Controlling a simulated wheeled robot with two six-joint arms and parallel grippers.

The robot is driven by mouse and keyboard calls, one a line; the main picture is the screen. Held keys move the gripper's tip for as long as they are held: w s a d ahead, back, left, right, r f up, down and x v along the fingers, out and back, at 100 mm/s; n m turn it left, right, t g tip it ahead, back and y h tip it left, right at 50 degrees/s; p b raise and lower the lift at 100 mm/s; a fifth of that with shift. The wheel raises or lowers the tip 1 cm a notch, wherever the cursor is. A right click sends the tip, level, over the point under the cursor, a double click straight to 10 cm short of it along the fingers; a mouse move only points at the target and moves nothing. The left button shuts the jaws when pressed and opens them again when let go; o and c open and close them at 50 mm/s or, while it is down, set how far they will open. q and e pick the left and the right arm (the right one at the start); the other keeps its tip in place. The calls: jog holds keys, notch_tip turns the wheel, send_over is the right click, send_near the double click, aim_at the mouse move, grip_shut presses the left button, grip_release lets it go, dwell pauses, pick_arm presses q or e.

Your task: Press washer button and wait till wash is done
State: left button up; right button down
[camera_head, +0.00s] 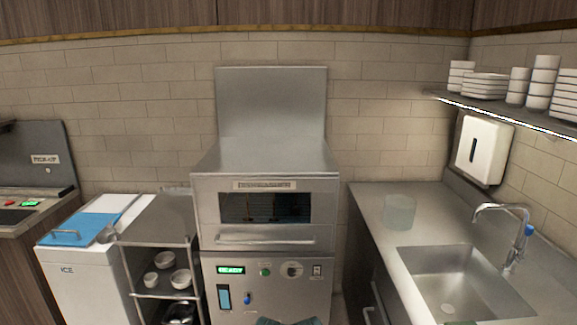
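The stainless steel washer (265,205) stands in the middle against the tiled wall. Its hood has a dark window (265,207) and a wide handle, and looks closed down. On the panel below are a lit green display (231,270) that seems to read READY, a round green button (265,272), a dial (292,269), a small switch (317,270) and a blue knob (247,299). Neither of my grippers can be made out. A dark bluish shape at the bottom edge, in front of the washer, is cut off and I cannot tell what it is.
Right is a steel counter (372,207) with a translucent container (399,212), sink (450,285) and faucet (505,235). A shelf of white dishes hangs above.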

pick_arm(q)
grip_shut()
dwell(1.2)
